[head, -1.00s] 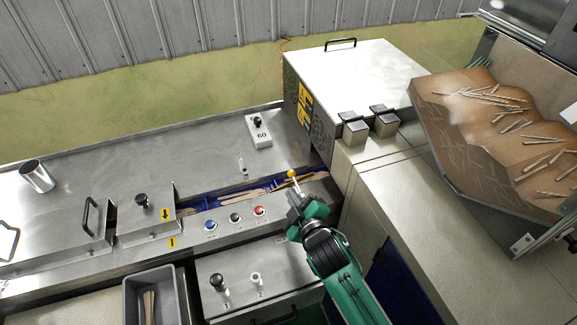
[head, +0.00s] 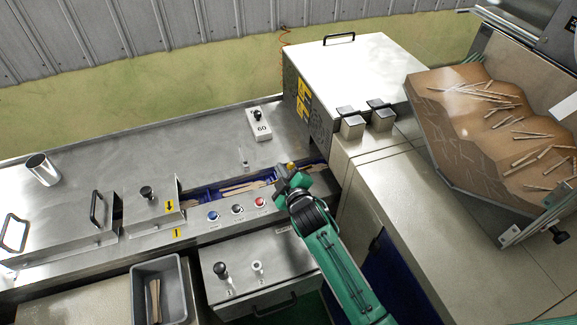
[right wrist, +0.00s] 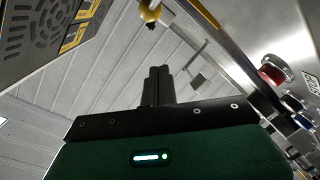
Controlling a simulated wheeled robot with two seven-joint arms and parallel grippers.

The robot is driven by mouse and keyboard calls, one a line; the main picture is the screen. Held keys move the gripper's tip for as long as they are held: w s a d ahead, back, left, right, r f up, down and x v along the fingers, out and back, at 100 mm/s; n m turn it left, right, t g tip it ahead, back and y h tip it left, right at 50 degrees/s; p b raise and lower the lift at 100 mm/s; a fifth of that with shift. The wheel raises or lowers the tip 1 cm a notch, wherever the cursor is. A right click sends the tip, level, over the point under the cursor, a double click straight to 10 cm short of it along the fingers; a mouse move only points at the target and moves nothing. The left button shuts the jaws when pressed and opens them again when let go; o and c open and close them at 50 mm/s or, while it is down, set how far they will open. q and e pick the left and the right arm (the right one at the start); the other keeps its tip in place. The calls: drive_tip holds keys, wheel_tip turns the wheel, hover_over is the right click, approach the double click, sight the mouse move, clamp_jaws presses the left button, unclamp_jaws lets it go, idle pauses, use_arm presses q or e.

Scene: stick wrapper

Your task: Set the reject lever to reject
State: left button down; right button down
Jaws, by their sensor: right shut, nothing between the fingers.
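The reject lever's yellow knob (head: 291,166) shows just past my right gripper in the head view, and the gripper hides most of its stem. The knob also shows at the top of the right wrist view (right wrist: 150,12), beyond the fingertips and a little left of them. My right gripper (head: 283,172) is shut and empty, close to the lever over the blue channel. Its closed fingers (right wrist: 158,72) point up toward the knob in the wrist view, with a visible gap. Whether they touch the stem is hidden in the head view. My left gripper is not in view.
Blue, black and red control knobs (head: 237,209) line the panel left of my gripper. A white-topped machine housing (head: 355,75) stands behind right. Two upright knobs (head: 222,270) sit on the lower front box. A grey bin (head: 160,268) holds sticks. A metal cup (head: 42,170) stands far left.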

drive_tip(key=w+f+p, duration=0.1)
drive_tip(key=w+d+f+p, duration=0.1)
drive_tip(key=shift+w+d, duration=0.2)
drive_tip(key=shift+w, duration=0.15)
drive_tip(key=shift+w+d+f, duration=0.15)
drive_tip(key=shift+d+f, duration=0.2)
drive_tip(key=shift+f, duration=0.15)
